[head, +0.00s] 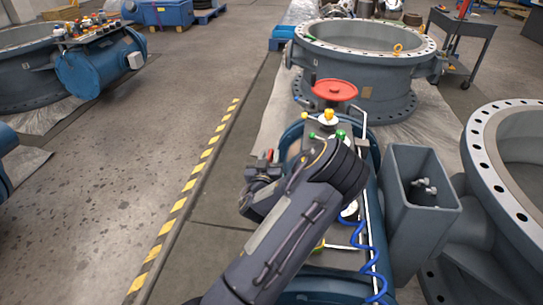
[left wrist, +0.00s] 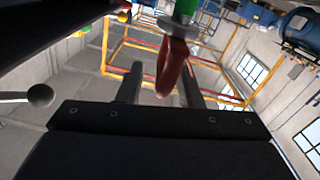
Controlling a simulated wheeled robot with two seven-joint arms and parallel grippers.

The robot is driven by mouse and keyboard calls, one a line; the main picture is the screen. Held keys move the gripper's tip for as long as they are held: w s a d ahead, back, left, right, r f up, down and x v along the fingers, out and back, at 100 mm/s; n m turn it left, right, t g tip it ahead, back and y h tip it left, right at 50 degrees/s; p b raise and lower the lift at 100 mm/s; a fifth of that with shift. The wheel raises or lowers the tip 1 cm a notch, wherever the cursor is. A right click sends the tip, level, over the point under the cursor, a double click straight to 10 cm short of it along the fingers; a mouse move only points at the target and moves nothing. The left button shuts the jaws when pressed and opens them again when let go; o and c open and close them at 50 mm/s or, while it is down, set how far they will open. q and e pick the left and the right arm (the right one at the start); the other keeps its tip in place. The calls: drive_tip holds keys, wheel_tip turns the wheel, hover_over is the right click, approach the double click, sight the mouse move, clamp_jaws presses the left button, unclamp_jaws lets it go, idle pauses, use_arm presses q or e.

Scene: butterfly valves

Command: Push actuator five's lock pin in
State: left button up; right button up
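The blue actuator (head: 292,134) stands in front of me, largely covered by my left arm. On it are a red handwheel (head: 335,90), a yellow knob (head: 328,115) and a green knob (head: 340,134). My left gripper (head: 266,160) is at the actuator's left side. In the left wrist view its two fingers (left wrist: 160,80) stand apart. I cannot tell for sure which part is the lock pin, nor read any actuator number. My right gripper is not in view.
A grey open box (head: 424,200) and a large flanged valve body (head: 500,190) stand close on the right. Another valve body (head: 365,60) is behind. A blue coiled hose (head: 372,260) hangs by the actuator.

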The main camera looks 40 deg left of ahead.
use_arm(q)
drive_tip(key=shift+x, duration=1.05)
drive_tip(key=shift+c, duration=0.3)
clamp_jaws()
